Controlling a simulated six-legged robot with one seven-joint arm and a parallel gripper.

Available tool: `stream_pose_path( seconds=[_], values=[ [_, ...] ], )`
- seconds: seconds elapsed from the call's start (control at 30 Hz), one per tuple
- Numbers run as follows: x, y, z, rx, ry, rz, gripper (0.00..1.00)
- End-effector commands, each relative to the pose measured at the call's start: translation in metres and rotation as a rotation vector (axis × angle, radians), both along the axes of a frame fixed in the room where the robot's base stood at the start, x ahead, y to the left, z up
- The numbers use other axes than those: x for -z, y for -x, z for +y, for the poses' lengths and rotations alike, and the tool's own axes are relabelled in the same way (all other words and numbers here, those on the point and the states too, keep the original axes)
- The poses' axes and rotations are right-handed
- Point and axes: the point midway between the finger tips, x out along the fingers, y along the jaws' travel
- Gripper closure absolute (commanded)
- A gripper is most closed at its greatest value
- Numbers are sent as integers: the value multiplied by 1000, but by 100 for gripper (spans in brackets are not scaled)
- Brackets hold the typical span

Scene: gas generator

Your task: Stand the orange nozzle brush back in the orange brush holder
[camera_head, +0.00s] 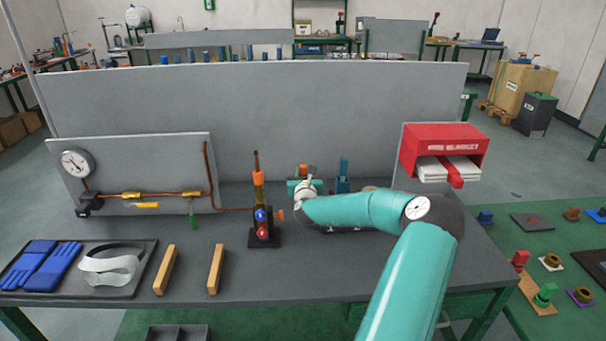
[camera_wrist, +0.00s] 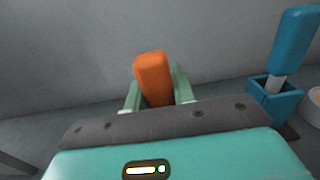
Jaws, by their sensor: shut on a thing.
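My gripper (camera_wrist: 157,92) is shut on the orange nozzle brush (camera_wrist: 154,72) in the wrist view, with the pale green fingers on either side of its handle. In the head view my gripper (camera_head: 303,186) is over the back middle of the bench, and a bit of orange, the brush's top (camera_head: 304,169), shows above it. The brush's lower part is hidden. I cannot make out the orange brush holder in either view; my gripper and arm cover that part of the bench.
A blue brush (camera_wrist: 292,45) stands in a blue holder (camera_wrist: 274,98) to the right of my gripper. A torch stand (camera_head: 263,238) is to the left. A grey panel (camera_head: 250,110) rises behind. A red box (camera_head: 440,145) hangs at right. Two wooden bars (camera_head: 165,270) lie front left.

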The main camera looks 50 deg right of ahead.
Motion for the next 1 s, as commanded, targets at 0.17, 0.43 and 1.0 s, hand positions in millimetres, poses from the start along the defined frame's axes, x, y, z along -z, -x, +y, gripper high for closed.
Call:
stream_pose_path(
  seconds=[0.17,0.43,1.0],
  values=[
    [3,0,0,0,-1,1,71],
    [3,0,0,0,-1,1,53],
    [6,45,53,-1,-1,2,53]
  ],
)
